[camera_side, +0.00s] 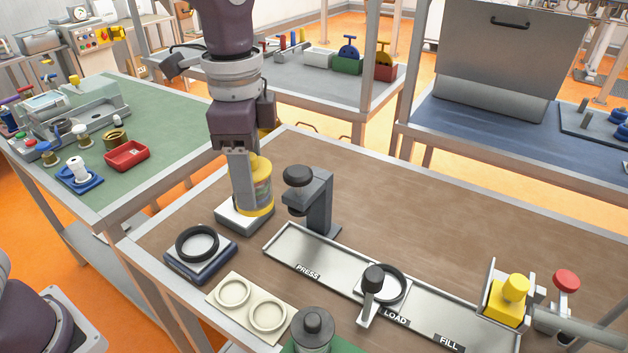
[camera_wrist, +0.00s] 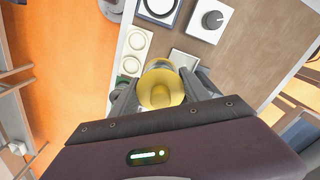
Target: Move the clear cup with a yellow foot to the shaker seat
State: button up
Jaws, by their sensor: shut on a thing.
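The clear cup with a yellow foot (camera_side: 260,188) is held upright between the fingers of my gripper (camera_side: 248,190). Its yellow foot shows at the bottom, with more yellow at its top. In the wrist view a round yellow top (camera_wrist: 160,88) faces the camera between the fingers (camera_wrist: 160,92) and hides most of the clear wall. In the side view the cup overlaps a light grey square block (camera_side: 230,220); whether it touches cannot be told from there. No label marks the shaker seat.
A dark press (camera_side: 318,200) stands close right of the cup. A long metal tray (camera_side: 335,262) carries PRESS, LOAD and FILL labels. A blue block with a black ring (camera_side: 200,248) and a cream two-ring holder (camera_side: 250,305) lie nearer. Bare brown tabletop (camera_side: 430,220) extends behind the tray.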

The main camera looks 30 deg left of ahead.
jog(key=shift+s+a+f+m, duration=0.45)
jog(key=shift+s+a+f, duration=0.25)
jog(key=shift+a+f, duration=1.3)
jog(key=shift+s+a+f+m, duration=0.4)
jog(key=shift+s+a+f, duration=0.35)
jog(key=shift+a+f, duration=1.15)
jog(key=shift+s+a+f+m, duration=0.45)
jog(key=shift+s+a+f, duration=0.25)
jog(key=shift+a+f, duration=1.3)
jog(key=shift+a, duration=0.4)
jog(key=shift+f, duration=0.85)
jog(key=o, duration=1.9)
jog(key=shift+o, duration=0.2)
jog(key=shift+r, duration=0.1)
